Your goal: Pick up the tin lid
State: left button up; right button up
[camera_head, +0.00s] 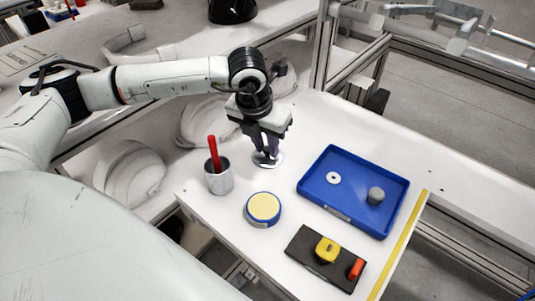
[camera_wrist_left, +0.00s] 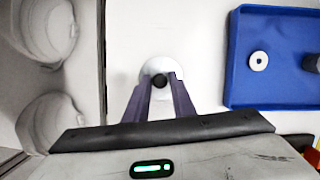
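The tin lid (camera_head: 274,162) is a pale round disc lying on the white table below my left gripper (camera_head: 266,155). In the left wrist view the lid (camera_wrist_left: 157,66) shows a dark round knob (camera_wrist_left: 159,82) at its middle. The left gripper's two dark fingers point down, apart, one on each side of the knob; I cannot see clear contact. The lid's near part is hidden by the fingers. A round blue tin with a yellow top face (camera_head: 263,207) stands apart from the lid, nearer the front edge. My right gripper is not in view.
A metal cup (camera_head: 219,181) with a red stick stands left of the blue tin. A blue tray (camera_head: 352,216) at the right holds a white ring and a grey cylinder. A dark block (camera_head: 303,245) with yellow and red pieces lies in front. Helmet shells stand at the left.

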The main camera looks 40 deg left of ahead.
pick_arm(q)
grip_shut()
